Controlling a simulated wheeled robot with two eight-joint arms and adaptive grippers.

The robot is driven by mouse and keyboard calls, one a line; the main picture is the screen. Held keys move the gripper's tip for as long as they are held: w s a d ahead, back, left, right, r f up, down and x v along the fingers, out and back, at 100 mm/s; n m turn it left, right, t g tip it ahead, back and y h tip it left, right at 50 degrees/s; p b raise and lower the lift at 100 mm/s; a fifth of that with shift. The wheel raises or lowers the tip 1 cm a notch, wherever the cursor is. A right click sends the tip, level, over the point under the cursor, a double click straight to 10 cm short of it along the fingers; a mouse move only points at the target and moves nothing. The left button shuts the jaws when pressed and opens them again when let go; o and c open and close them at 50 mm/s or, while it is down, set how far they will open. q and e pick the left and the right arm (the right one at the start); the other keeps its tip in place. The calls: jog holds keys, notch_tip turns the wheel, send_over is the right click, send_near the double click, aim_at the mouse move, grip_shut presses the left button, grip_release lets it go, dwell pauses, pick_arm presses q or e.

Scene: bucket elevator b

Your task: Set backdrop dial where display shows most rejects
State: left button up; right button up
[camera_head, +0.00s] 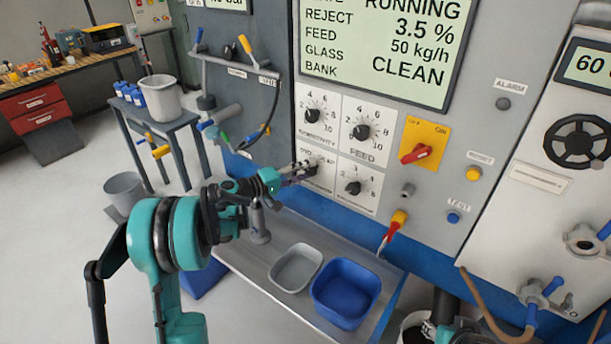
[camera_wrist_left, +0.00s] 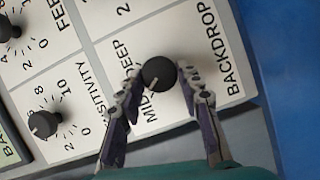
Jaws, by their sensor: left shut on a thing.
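The backdrop dial (camera_wrist_left: 158,73) is a round black knob with a white pointer mark on a white panel, beside the printed word BACKDROP. In the wrist view its pointer faces lower left, towards the MID lettering. My left gripper (camera_wrist_left: 160,76) is shut on the knob, one finger on each side. In the head view my left gripper (camera_head: 300,173) hides most of that dial. The display (camera_head: 380,45) reads RUNNING, REJECT 3.5 %, FEED 50 kg/h and GLASS CLEAN. The BANK value cannot be read.
The sensitivity dial (camera_head: 313,115), feed dial (camera_head: 361,132) and another black dial (camera_head: 353,188) are close by. A red switch on a yellow plate (camera_head: 425,143) is to the right. A grey tray (camera_head: 297,267) and blue tray (camera_head: 346,292) sit on the shelf below.

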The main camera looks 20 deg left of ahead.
pick_arm(q)
jog(key=shift+f+n+t+b, duration=0.1)
jog(key=shift+n+t+b, duration=0.2)
jog(key=shift+n+b, duration=0.5)
jog(key=shift+n, duration=0.3)
jog(key=o, duration=1.1)
jog(key=shift+o, duration=0.2)
jog(key=v, duration=1.2)
jog(key=shift+a+f, duration=0.15)
jog(key=shift+f, duration=0.05)
jog(key=shift+w, duration=0.15)
